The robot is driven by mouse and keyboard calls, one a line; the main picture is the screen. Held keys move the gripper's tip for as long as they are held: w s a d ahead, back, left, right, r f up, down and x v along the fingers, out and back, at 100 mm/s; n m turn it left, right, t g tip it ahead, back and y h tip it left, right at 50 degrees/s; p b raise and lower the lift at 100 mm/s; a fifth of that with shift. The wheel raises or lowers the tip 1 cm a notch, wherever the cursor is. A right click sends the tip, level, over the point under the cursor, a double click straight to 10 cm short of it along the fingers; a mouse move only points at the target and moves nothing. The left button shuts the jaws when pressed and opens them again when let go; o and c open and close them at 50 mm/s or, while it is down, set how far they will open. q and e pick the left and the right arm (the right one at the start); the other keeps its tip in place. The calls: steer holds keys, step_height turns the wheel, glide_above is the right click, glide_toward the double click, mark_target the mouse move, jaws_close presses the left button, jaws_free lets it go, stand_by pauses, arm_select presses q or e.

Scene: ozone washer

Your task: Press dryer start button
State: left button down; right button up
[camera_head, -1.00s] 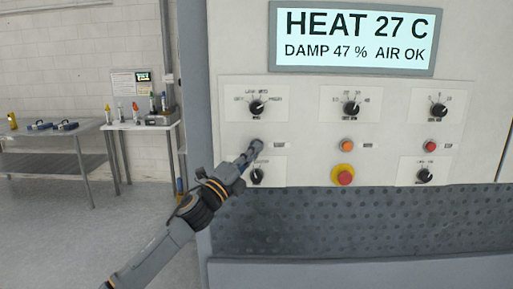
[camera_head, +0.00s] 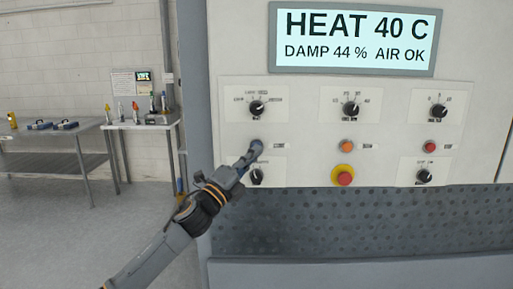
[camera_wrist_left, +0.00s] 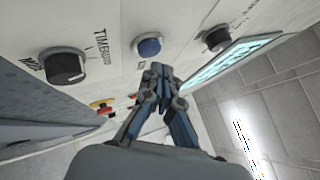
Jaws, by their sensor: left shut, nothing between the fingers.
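The dryer control panel (camera_head: 300,127) fills the right of the head view. My left gripper (camera_head: 253,152) reaches up to its left column, fingers shut and empty. The fingertips overlap the button in the middle of that column and mostly hide it in the head view. In the left wrist view a round blue button (camera_wrist_left: 148,47) with a small label shows just beyond the shut fingertips (camera_wrist_left: 158,70). There the tips look slightly apart from it; contact cannot be told. The button labels are too small to read. My right gripper is not in view.
Black knobs (camera_head: 257,108) sit above and below the button row. An orange button (camera_head: 346,146), a red button (camera_head: 430,147) and a red-and-yellow emergency stop (camera_head: 343,176) lie to the right. The display (camera_head: 352,38) reads HEAT 40 C, DAMP 44 %. A workbench (camera_head: 50,160) stands far left.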

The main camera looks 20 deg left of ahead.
arm_select(q)
steer(key=s, duration=0.2)
steer(key=s+d+p, duration=0.1)
steer(key=s, duration=0.1)
steer(key=shift+s+d, duration=0.2)
steer(key=shift+s, duration=0.2)
stand_by(0.4)
